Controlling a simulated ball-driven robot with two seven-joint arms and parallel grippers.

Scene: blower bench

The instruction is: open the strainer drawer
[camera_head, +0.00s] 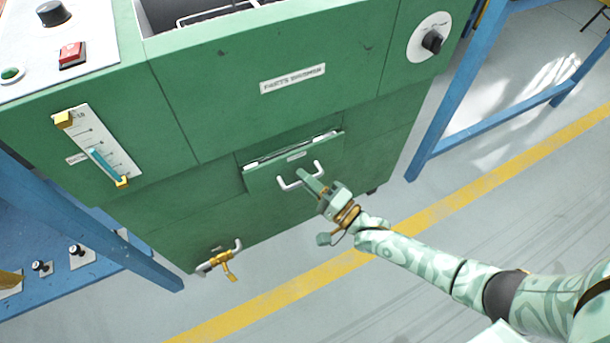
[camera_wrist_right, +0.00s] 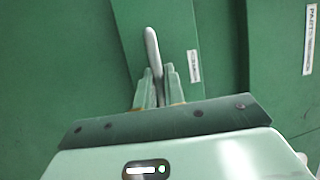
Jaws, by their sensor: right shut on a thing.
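The strainer drawer (camera_head: 265,178) is a green front with a small label, low on the green parts washer. It stands slightly out, with a pale gap along its top edge. Its white bar handle (camera_head: 290,184) sticks out from the front. My right gripper (camera_head: 306,178) reaches in from the lower right and is shut on the handle. In the right wrist view the handle (camera_wrist_right: 151,45) runs down between the two fingers (camera_wrist_right: 158,88), which hide its lower part. My left gripper does not show in either view.
The parts washer (camera_head: 200,110) has a level gauge (camera_head: 98,150), a dial (camera_head: 430,42) and a yellow-handled tap (camera_head: 222,260) below the drawer. Blue bench frames (camera_head: 470,90) stand at both sides. The grey floor in front (camera_head: 310,310) is clear.

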